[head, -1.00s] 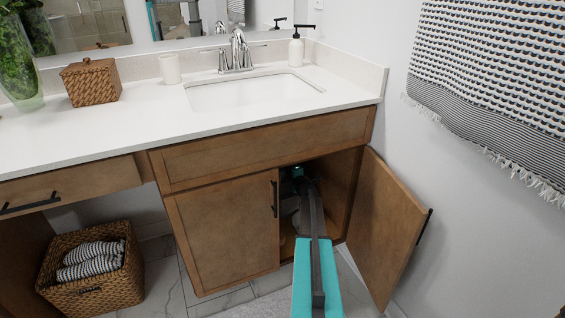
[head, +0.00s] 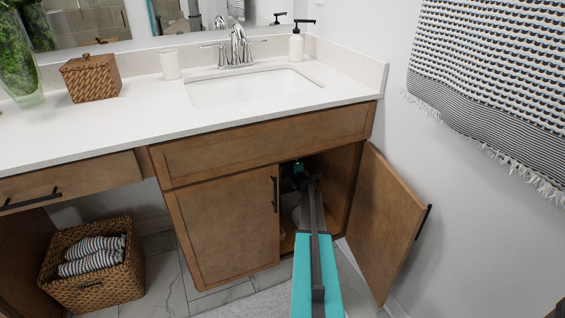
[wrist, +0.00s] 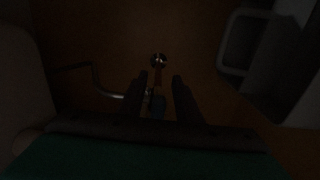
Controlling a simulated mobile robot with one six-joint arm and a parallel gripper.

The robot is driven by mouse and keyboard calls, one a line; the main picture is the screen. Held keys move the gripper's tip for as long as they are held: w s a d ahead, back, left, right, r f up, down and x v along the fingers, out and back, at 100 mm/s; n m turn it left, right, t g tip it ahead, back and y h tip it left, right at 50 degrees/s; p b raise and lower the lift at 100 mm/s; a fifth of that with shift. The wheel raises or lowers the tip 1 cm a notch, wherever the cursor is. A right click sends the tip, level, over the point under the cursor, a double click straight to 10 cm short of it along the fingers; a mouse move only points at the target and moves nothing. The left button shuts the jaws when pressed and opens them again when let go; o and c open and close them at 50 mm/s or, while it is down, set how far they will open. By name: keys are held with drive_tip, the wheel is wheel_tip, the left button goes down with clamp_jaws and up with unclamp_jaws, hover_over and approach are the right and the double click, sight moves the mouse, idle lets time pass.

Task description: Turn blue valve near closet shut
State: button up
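The wrist view is very dark. My gripper (wrist: 159,78) is inside the cabinet under the sink, with its two dark fingers apart. The valve (wrist: 157,103) shows as a small dark, bluish shape between the fingers, with a metal stem and a round shiny fitting (wrist: 159,60) beyond it. I cannot tell whether the fingers touch it. A thin curved supply line (wrist: 98,82) runs off to the left of the valve. In the head view my arm reaches through the open right side of the cabinet (head: 222,225), and the fingertips and valve are hidden there.
The right cabinet door (head: 385,225) stands open beside my arm; the left door is shut. Pale shapes flank the gripper in the wrist view, including a grey object (wrist: 245,40) at upper right. A wicker basket (head: 95,290) stands on the floor at left.

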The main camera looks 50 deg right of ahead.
drive_tip(key=shift+s, duration=0.1)
drive_tip(key=p+v, duration=0.1)
drive_tip(key=v, duration=1.2)
drive_tip(key=shift+s+p, duration=0.3)
drive_tip(key=shift+p, duration=0.1)
drive_tip(key=shift+a, duration=0.15)
